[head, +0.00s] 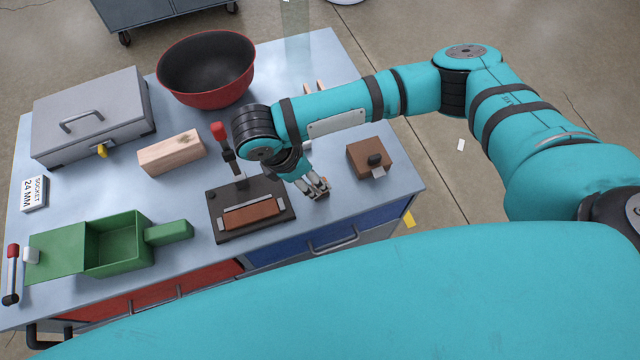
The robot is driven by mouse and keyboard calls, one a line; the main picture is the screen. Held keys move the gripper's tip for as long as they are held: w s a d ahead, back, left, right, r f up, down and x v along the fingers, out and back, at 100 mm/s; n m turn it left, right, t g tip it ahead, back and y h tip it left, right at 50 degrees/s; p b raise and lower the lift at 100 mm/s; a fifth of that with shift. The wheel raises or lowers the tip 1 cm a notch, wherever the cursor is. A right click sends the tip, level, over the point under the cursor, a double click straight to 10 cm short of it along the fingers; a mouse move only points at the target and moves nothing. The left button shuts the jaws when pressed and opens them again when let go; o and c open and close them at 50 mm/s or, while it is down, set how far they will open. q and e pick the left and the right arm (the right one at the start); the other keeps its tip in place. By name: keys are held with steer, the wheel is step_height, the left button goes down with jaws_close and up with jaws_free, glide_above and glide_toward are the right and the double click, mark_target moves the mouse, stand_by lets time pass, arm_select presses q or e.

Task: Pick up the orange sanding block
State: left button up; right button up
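A reddish-orange block (250,213) lies on a dark flat base (227,230) near the table's front edge. It is the closest match to an orange sanding block, but I cannot tell for sure. My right gripper (318,189) points down just right of this base, apart from the orange block. Its fingers look close together, and nothing clearly shows between them. A brown block with a dark knob (368,158) stands to the gripper's right. My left gripper is not in view.
A red-knobbed lever (218,131) rises behind the dark base. My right forearm covers the back right.

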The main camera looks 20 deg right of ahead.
steer(key=shift+d+f+p, duration=0.25)
steer(key=shift+f+p, duration=0.05)
steer(key=p+x, duration=0.1)
steer(key=x, duration=0.2)
steer(key=shift+s+d+f, duration=0.1)
steer(key=shift+d+f, duration=0.05)
steer(key=shift+f, duration=0.15)
steer(key=shift+d+f, duration=0.1)
steer(key=shift+f, duration=0.3)
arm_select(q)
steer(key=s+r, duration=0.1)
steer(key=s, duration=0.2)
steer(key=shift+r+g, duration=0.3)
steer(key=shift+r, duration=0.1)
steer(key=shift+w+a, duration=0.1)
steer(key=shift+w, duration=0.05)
arm_select(e)
steer(key=c, duration=0.7)
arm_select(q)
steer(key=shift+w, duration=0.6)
arm_select(e)
jaws_close()
